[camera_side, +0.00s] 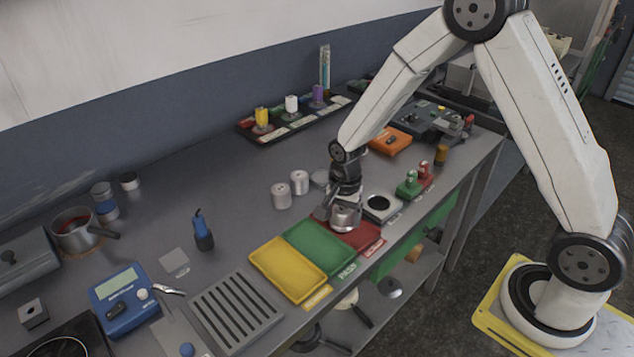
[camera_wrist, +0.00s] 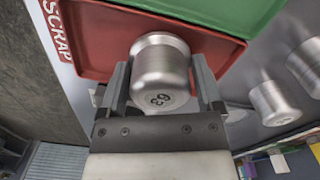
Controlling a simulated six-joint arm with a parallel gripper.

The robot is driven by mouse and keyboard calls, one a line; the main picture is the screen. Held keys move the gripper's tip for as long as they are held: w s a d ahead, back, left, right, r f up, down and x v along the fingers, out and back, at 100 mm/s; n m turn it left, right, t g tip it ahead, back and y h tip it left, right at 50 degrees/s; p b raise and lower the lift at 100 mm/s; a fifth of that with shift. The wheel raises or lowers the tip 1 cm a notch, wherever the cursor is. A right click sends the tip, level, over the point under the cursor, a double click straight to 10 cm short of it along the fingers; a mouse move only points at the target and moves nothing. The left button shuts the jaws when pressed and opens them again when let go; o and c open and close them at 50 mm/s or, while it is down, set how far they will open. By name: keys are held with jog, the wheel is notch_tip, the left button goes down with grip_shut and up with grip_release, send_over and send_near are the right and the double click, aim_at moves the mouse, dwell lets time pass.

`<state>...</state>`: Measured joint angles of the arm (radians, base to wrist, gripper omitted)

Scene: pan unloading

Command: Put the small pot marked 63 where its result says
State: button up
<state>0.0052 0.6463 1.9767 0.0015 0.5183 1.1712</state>
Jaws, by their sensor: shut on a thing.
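The small metal pot marked 63 (camera_wrist: 160,75) is between the two fingers of my gripper (camera_wrist: 163,92), which is shut on it. In the side view my gripper (camera_side: 345,205) holds the pot (camera_side: 344,217) at the red tray. The red tray (camera_wrist: 100,55) bears the label SCRAP. In the wrist view the pot appears over the red tray; I cannot tell whether it touches the tray floor. The green tray (camera_side: 320,247) lies beside the red one, and the yellow tray (camera_side: 287,269) lies beyond the green. Both are empty.
Two small metal pots (camera_side: 281,195) (camera_side: 299,182) stand on the bench behind the trays. A scale-like plate with a dark disc (camera_side: 379,204) is right of the red tray. A blue meter (camera_side: 124,300) and a slatted rack (camera_side: 236,311) are at the left front.

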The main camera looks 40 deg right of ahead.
aim_at(347, 211)
jog(key=shift+f, duration=0.15)
jog(key=o, duration=1.2)
jog(key=shift+r, duration=6.15)
jog(key=shift+s, duration=0.1)
jog(key=shift+s+n, duration=0.5)
jog(key=shift+n, duration=0.1)
jog(key=s+n+t, duration=0.1)
jog(key=s+n, duration=0.3)
jog(key=s+f+n, duration=0.1)
jog(key=s+n, duration=0.2)
jog(key=n, duration=0.1)
jog(key=s+f+n+t, duration=0.1)
jog(key=s+n, duration=0.3)
jog(key=shift+s+a+f+t, duration=0.1)
jog(key=shift+s+t, duration=0.2)
